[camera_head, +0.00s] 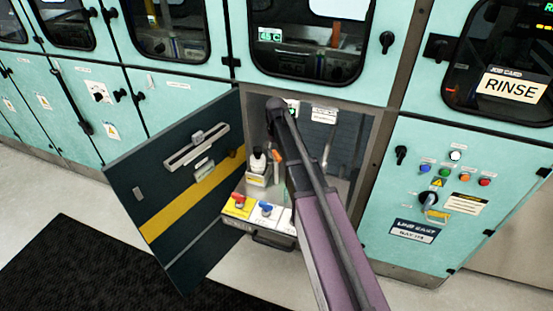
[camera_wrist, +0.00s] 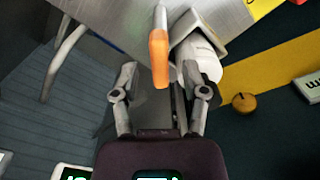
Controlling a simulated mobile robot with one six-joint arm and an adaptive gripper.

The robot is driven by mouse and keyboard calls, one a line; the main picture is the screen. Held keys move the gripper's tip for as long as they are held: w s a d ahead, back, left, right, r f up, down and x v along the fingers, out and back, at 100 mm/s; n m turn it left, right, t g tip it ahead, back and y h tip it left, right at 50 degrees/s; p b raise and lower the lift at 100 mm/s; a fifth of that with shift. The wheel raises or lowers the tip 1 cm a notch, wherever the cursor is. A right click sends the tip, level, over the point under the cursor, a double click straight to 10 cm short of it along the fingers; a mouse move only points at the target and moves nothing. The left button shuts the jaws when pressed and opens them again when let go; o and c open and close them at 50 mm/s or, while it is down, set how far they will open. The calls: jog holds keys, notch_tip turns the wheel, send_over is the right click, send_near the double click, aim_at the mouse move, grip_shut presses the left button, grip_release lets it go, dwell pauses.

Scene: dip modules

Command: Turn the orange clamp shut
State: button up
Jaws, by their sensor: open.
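The orange clamp (camera_head: 277,155) shows as a small orange piece inside the open cabinet, beside a white bottle (camera_head: 258,161). In the wrist view the clamp (camera_wrist: 159,58) is an orange handle with a thin, paler end pointing to the top of the picture. My gripper (camera_wrist: 160,84) is open, one finger on each side of the clamp's lower end in the picture. I see no finger touching it, and I cannot tell how deep between the fingers it lies. The bottle shows right behind the right finger. In the head view my arm hides the gripper.
The dark cabinet door (camera_head: 180,190) with a yellow stripe stands open to the left. A tray with red and blue knobs (camera_head: 267,209) juts out at the cabinet's front. A thin curved pipe (camera_head: 326,153) is on the right inside. An orange knob (camera_wrist: 244,102) shows in the wrist view.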

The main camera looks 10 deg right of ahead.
jog(key=shift+f+b, duration=0.55)
jog(key=shift+f, duration=0.25)
grip_shut()
